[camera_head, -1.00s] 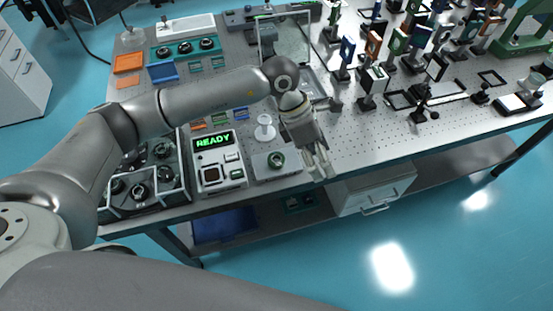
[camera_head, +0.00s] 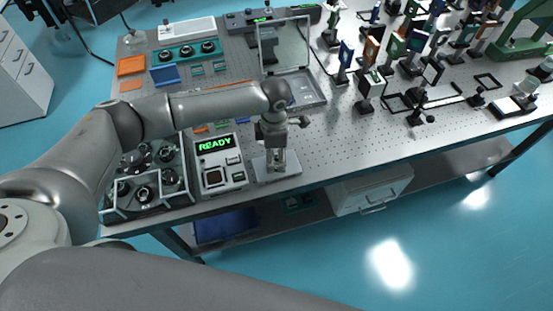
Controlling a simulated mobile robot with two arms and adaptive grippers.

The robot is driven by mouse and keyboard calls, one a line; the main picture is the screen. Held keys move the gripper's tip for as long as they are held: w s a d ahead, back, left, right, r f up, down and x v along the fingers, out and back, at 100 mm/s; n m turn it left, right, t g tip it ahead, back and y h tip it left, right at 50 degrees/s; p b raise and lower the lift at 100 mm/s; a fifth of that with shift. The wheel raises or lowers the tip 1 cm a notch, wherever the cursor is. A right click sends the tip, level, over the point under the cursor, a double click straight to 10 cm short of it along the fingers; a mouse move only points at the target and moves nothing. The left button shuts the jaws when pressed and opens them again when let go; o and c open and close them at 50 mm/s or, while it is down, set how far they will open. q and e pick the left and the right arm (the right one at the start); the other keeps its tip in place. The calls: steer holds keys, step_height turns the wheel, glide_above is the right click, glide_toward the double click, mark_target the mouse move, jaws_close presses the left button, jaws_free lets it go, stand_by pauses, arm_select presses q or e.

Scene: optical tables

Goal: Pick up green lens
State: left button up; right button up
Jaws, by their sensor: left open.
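My left gripper (camera_head: 276,161) points down over the light grey plate (camera_head: 292,165) at the front edge of the optical table. Its fingers are open and come down around the middle of the plate. The small round lens with a dark green rim, seen on this plate a second ago, is now hidden behind the gripper. I cannot tell whether the fingers touch it. My right gripper is not in view.
A white device (camera_head: 219,164) showing READY stands just left of the plate. A rack of dark round parts (camera_head: 148,180) is further left. An open box with a clear lid (camera_head: 285,45) is behind. Many optic mounts (camera_head: 370,84) stand at right. The perforated surface (camera_head: 335,130) right of the gripper is clear.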

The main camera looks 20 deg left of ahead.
arm_select(q)
steer(key=shift+f+p, duration=0.3)
steer(key=shift+f, duration=1.15)
steer(key=shift+c, duration=0.2)
steer(key=c, duration=1.1)
